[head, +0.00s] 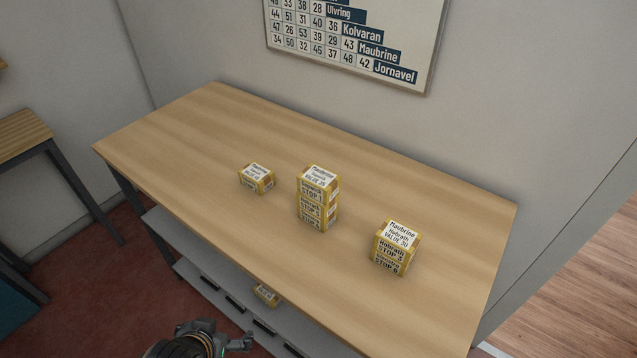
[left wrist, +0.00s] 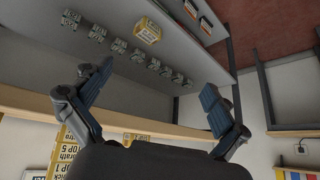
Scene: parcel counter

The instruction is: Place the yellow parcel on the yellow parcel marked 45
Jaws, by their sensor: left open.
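In the head view, a small yellow parcel (head: 257,178) lies alone at the left of the counter top. A stack of yellow parcels (head: 318,205) stands in the middle, and a shorter stack (head: 395,247) stands to the right; its top label reads Maubrine, Hobrath, VALUE 30. I cannot make out a 45 on any parcel. Another yellow parcel (head: 265,295) lies on the lower shelf, and one also shows in the left wrist view (left wrist: 147,31). My left gripper (head: 244,342) is open and empty, in front of the shelf and apart from that parcel. My right gripper is out of view.
The wooden counter (head: 180,130) has free room at its left and right. The grey shelf (head: 205,262) below has several dark-and-white tags along it. A wall chart (head: 350,45) hangs behind. A smaller table (head: 20,135) stands at far left.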

